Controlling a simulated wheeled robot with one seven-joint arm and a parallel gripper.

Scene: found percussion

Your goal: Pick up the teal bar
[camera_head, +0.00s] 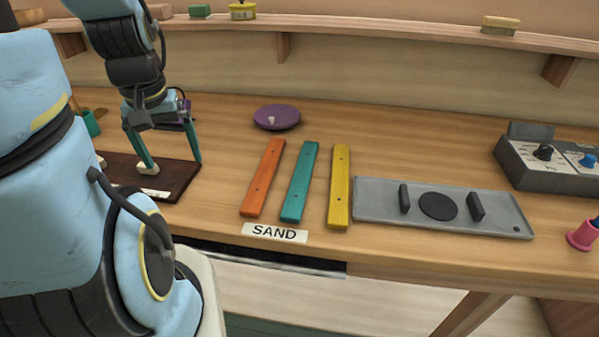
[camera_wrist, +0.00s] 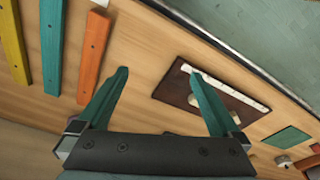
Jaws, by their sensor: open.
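The teal bar (camera_head: 300,181) lies flat on the wooden bench, between an orange bar (camera_head: 263,178) and a yellow bar (camera_head: 339,186). The teal bar also shows at the upper left of the wrist view (camera_wrist: 51,45), beside the orange bar (camera_wrist: 93,52). My gripper (camera_head: 172,170) has teal fingers spread apart, with nothing between them. It is above a dark brown board (camera_head: 180,181), to the left of the bars. The wrist view cuts off the teal bar's top end.
A "SAND" label (camera_head: 275,232) lies in front of the bars. A purple dish (camera_head: 277,117) sits behind them. A grey plate (camera_head: 442,207) with dark parts lies to their right, near a control box (camera_head: 548,165). A shelf (camera_head: 380,39) runs along the back wall.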

